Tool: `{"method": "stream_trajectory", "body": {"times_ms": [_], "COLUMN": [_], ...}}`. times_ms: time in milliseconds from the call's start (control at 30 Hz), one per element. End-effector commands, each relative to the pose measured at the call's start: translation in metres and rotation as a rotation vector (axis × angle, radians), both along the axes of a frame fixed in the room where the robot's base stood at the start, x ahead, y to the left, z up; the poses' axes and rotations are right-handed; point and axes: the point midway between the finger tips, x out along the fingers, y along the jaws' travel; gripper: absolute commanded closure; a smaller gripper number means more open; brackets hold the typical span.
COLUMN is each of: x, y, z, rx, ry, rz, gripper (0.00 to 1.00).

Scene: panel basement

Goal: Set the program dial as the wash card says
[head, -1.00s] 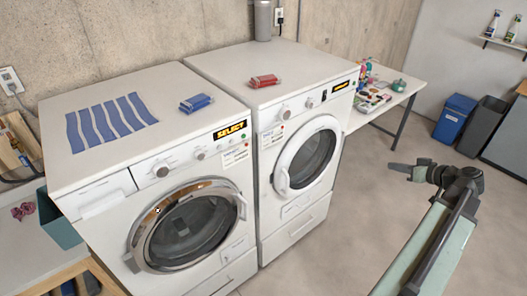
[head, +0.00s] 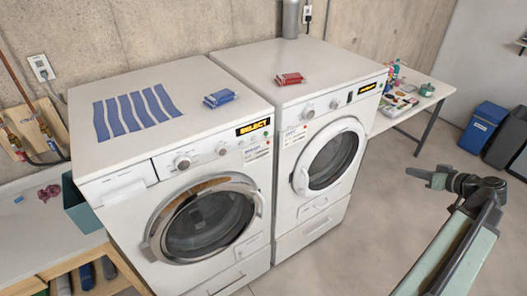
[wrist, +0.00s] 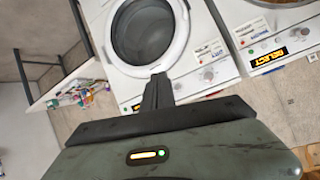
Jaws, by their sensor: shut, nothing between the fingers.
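The left white machine (head: 110,155) has a black display reading SELECT (head: 253,127). Its panel carries a larger round dial (head: 182,162) and a smaller knob (head: 221,150). Printed labels (head: 257,152), too small to read, sit below the display. The right white machine (head: 330,77) has two knobs, one here (head: 308,112), a lit display (head: 367,88) and a label (head: 295,136). I cannot tell which paper is the wash card. My gripper (head: 413,172) is shut and empty, right of both machines and apart from them. Its shut fingers also show in the wrist view (wrist: 158,88).
A blue packet (head: 220,98) and striped blue cloth (head: 135,111) lie on the left machine. A red packet (head: 289,79) lies on the right one. A cluttered table (head: 428,101) stands behind. Open floor (head: 385,210) lies between my arm and the machines.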

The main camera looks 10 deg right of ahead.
Motion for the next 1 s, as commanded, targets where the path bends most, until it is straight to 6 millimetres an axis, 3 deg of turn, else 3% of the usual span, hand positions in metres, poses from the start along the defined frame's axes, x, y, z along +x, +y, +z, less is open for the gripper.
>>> {"method": "stream_trajectory", "body": {"times_ms": [233, 333, 433, 500, 600, 700, 833, 900, 1000], "x": [0.003, 0.021, 0.052, 0.071, 0.085, 0.085, 0.075, 0.068, 0.062], "y": [0.004, 0.034, 0.100, 0.161, 0.245, 0.320, 0.393, 0.420, 0.445], "z": [-0.003, -0.024, -0.069, -0.107, -0.157, -0.200, -0.238, -0.250, -0.259], "rx": [0.004, 0.031, 0.077, 0.097, 0.084, 0.023, -0.099, -0.161, -0.228], "ry": [0.007, 0.068, 0.220, 0.366, 0.584, 0.774, 0.942, 0.993, 1.027], "rz": [0.006, 0.042, 0.110, 0.153, 0.182, 0.170, 0.105, 0.062, 0.012], "gripper": [1.00, 1.00, 1.00, 1.00, 1.00, 1.00, 1.00, 1.00, 1.00]}}
